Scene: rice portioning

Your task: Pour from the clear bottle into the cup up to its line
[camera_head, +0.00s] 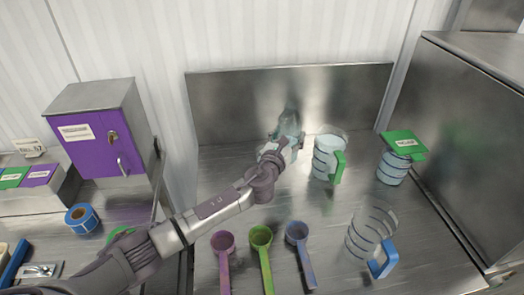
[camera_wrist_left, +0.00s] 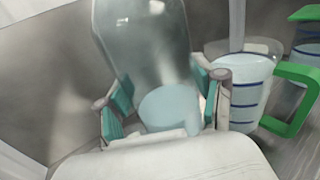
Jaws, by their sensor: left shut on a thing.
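My left gripper (camera_head: 286,143) is shut around the clear bottle (camera_head: 289,121) near the back of the steel table. The bottle looks about upright. In the left wrist view the bottle (camera_wrist_left: 142,45) stands between the teal finger pads of the gripper (camera_wrist_left: 165,105), with something pale blue low in it. A clear cup with blue rings and a green handle (camera_head: 325,157) stands just right of the gripper; it also shows in the wrist view (camera_wrist_left: 244,95) and looks pale inside. Another clear ringed cup with a blue handle (camera_head: 368,232) stands nearer the front right and looks empty.
A ringed container (camera_head: 391,168) with a green labelled lid (camera_head: 403,145) stands at the right. Pink (camera_head: 223,241), green (camera_head: 261,237) and blue (camera_head: 297,233) scoops lie in front. A steel backsplash (camera_head: 230,105) and a steel cabinet (camera_head: 470,130) bound the table.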

